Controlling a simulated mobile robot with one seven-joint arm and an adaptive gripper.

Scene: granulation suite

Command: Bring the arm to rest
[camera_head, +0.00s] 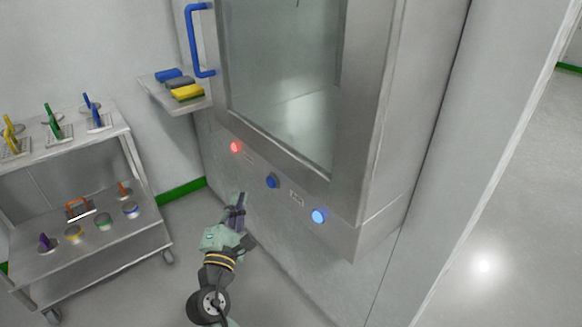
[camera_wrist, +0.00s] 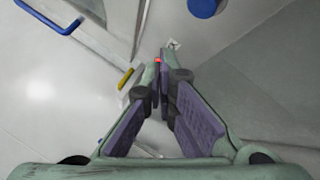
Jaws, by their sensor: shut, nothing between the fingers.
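My gripper (camera_head: 239,200) is at the end of my raised arm, in front of the steel cabinet (camera_head: 370,140) and below its row of buttons. In the wrist view my gripper (camera_wrist: 161,82) has its fingertips together with nothing between them. A glowing red light (camera_head: 235,147), a dark blue button (camera_head: 272,181) and a lit blue light (camera_head: 319,216) sit on the cabinet's lower panel. The gripper appears close to the panel; whether it touches is hard to tell. In the wrist view, a blue round button (camera_wrist: 203,7) is at the top and a red glow shows behind the fingertips.
A steel cart (camera_head: 110,245) stands at the left with scoops and small round containers on two levels. A wall shelf (camera_head: 165,93) holds blue, grey and yellow blocks. A blue handle (camera_head: 194,40) juts from the cabinet. The floor at the right is clear.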

